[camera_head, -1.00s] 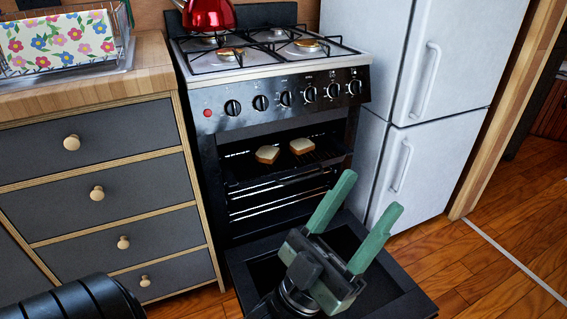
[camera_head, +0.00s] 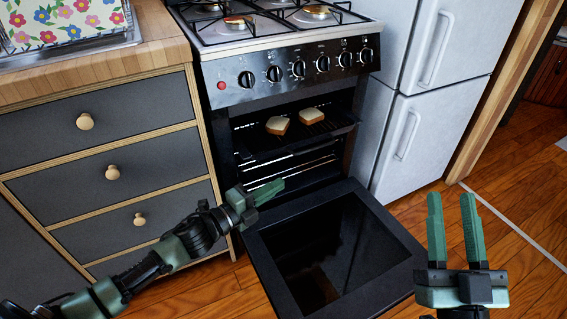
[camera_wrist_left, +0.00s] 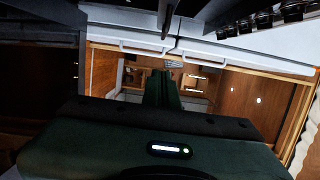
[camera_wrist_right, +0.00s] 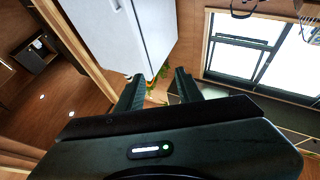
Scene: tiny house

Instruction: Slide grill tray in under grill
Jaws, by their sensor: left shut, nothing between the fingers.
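The grill tray (camera_head: 342,124) is a dark wire rack in the upper part of the open oven (camera_head: 300,65). Two slices of bread (camera_head: 278,125) lie on it, and its front seems to stick out a little below the knob panel. My left gripper (camera_head: 268,191) is shut and empty, low in front of the oven opening at its left side, apart from the tray; its closed fingers show in the left wrist view (camera_wrist_left: 162,88). My right gripper (camera_head: 455,228) is open and empty, right of the lowered door, with spread fingers in the right wrist view (camera_wrist_right: 156,92).
The oven door (camera_head: 390,240) hangs open and low in front of the stove. Grey drawers (camera_head: 100,130) stand at the left. A white fridge (camera_head: 425,100) stands at the right. Wooden floor (camera_head: 520,190) is free at the right.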

